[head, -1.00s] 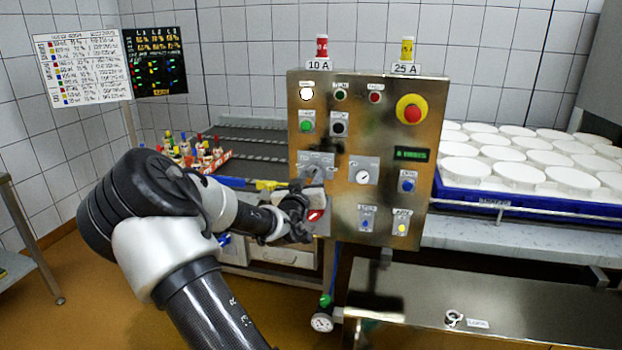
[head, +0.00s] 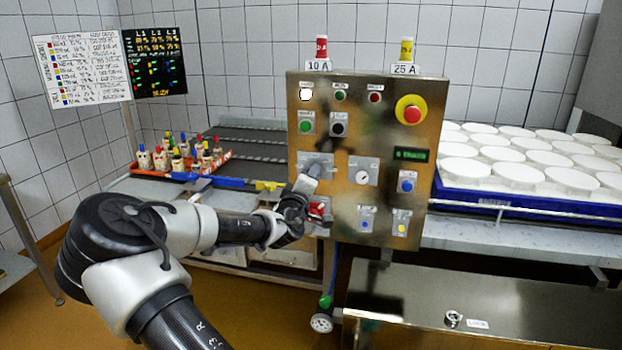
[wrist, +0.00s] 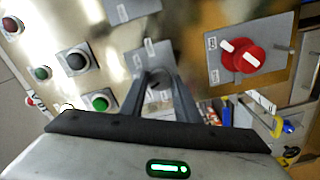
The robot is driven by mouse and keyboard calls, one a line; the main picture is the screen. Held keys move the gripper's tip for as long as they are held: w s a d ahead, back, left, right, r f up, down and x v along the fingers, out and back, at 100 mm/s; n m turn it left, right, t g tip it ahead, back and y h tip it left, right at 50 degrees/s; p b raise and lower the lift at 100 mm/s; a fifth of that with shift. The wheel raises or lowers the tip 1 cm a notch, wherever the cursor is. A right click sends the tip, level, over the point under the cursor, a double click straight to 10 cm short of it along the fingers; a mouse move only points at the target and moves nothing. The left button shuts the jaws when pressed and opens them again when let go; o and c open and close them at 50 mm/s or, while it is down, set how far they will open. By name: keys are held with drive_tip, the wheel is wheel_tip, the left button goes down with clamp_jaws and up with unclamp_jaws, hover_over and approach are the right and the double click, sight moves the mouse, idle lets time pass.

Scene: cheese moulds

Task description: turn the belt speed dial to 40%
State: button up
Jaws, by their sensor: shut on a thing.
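The belt speed dial is on a small grey plate (head: 303,159) at the left of the steel control panel (head: 400,130). My gripper (head: 312,174) reaches that plate from below left, and its jaws are closed on the dial knob. In the wrist view my gripper (wrist: 156,80) has its fingers together around the knob, in front of the grey plate (wrist: 141,56). The fingers hide most of the knob and scale, so I cannot read its setting.
A red rotary switch (wrist: 240,57) sits on a plate close beside my fingers. A red emergency stop (head: 412,114) is at upper right.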

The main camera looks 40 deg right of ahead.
drive_tip(key=shift+n, duration=2.2)
drive_tip(key=o, duration=1)
drive_tip(key=shift+o, duration=0.2)
drive_tip(key=shift+s+a, duration=0.1)
drive_tip(key=p+v, duration=0.1)
drive_tip(key=v, duration=1.6)
drive_tip(key=shift+a, duration=0.15)
